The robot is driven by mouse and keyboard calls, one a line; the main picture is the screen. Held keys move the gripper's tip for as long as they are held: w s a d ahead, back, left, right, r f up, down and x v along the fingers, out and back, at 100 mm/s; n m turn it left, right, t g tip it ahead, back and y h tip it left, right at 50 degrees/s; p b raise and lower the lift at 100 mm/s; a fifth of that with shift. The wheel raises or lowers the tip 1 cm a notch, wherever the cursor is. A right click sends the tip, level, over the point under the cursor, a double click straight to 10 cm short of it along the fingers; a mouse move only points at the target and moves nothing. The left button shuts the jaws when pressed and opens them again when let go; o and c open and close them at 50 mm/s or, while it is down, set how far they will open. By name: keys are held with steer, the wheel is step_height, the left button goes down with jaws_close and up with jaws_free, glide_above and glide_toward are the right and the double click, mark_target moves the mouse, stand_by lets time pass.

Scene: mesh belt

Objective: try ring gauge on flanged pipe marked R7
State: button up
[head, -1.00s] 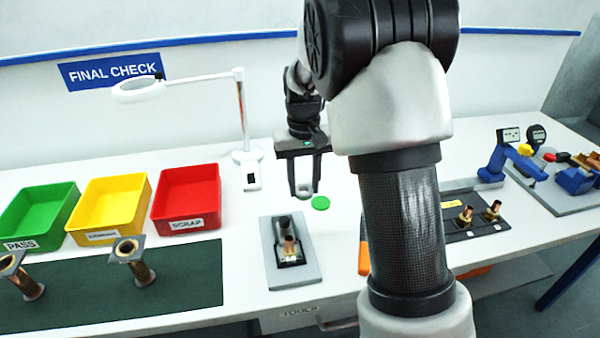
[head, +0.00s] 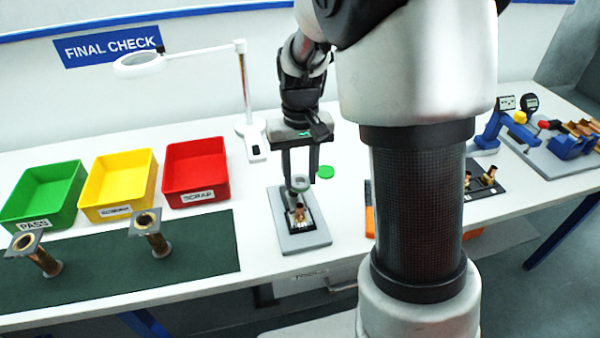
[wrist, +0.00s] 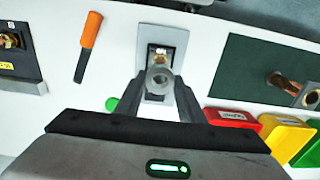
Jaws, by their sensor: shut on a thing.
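My gripper (head: 299,184) is shut on a small grey ring gauge (wrist: 158,79), which I see between the fingertips in the wrist view. It hangs above a grey plate (head: 314,239) with a dark fixture. A copper-coloured pipe (head: 300,214) stands in the fixture, just below and in front of the ring in the head view. The ring partly covers the fixture in the wrist view, and I cannot tell whether ring and pipe touch. Two flanged pipes with square flanges stand on the green mat, one nearer (head: 151,232) and one at left (head: 38,253). I cannot read an R7 mark.
Green (head: 44,189), yellow (head: 119,187) and red (head: 196,171) bins stand left. A magnifier lamp (head: 249,125) stands behind. A green disc (head: 325,172) and an orange tool (head: 370,212) lie near the plate. A dark tray with copper fittings (head: 488,175) is at right.

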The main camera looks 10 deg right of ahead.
mark_target(300, 205)
steer(key=shift+f+b, duration=2)
steer(key=shift+f, duration=0.9)
steer(key=shift+f+b, duration=1.15)
steer(key=shift+f, duration=0.7)
steer(key=shift+r, duration=0.25)
stand_by(0.3)
steer(key=shift+r+p, duration=1.4)
steer(key=shift+r, duration=0.15)
step_height(300, 205, up, 6)
steer(key=p, duration=0.4)
stand_by(0.4)
